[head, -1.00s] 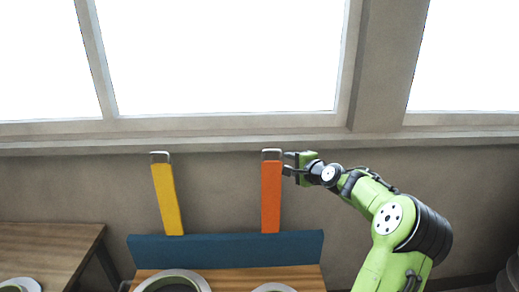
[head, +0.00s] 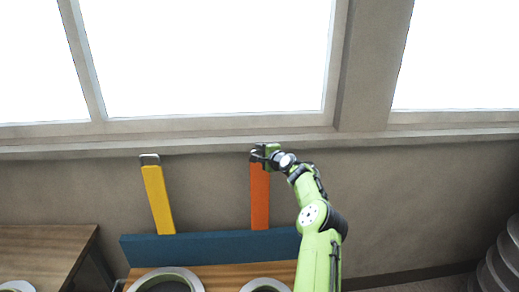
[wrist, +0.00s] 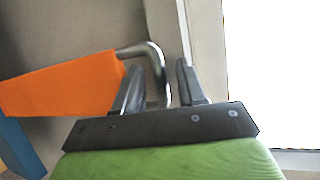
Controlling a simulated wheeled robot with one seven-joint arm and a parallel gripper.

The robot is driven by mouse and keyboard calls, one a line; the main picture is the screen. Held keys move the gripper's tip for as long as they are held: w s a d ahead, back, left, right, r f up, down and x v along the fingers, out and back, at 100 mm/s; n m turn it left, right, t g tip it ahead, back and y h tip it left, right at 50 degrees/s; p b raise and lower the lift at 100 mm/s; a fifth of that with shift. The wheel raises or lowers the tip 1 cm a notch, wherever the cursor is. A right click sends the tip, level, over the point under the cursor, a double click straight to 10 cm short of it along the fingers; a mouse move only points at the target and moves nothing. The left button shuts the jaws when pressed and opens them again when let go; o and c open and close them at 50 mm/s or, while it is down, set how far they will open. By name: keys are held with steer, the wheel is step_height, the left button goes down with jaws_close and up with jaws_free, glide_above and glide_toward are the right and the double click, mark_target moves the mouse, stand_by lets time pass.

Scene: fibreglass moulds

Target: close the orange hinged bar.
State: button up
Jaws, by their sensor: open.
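The orange hinged bar (head: 260,197) stands upright from the blue base (head: 220,246) in the head view, with a metal handle at its top end. In the wrist view the orange bar (wrist: 62,88) comes in from the left and its bent metal handle (wrist: 157,62) reaches between my fingers. My gripper (head: 258,153) is at the top of the bar, at the handle. In the wrist view my gripper (wrist: 160,85) is open, with one finger on each side of the handle's end. Whether a finger touches the handle, I cannot tell.
A yellow bar (head: 158,199) with its own metal handle stands upright to the left on the same blue base. Round moulds (head: 165,280) sit on the wooden table in front. The wall and window sill (head: 200,146) are behind the bars.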

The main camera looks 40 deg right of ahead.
steer(key=shift+w+d+f, duration=0.1)
steer(key=shift+w+f, duration=0.05)
steer(key=shift+w, duration=0.35)
jaws_close()
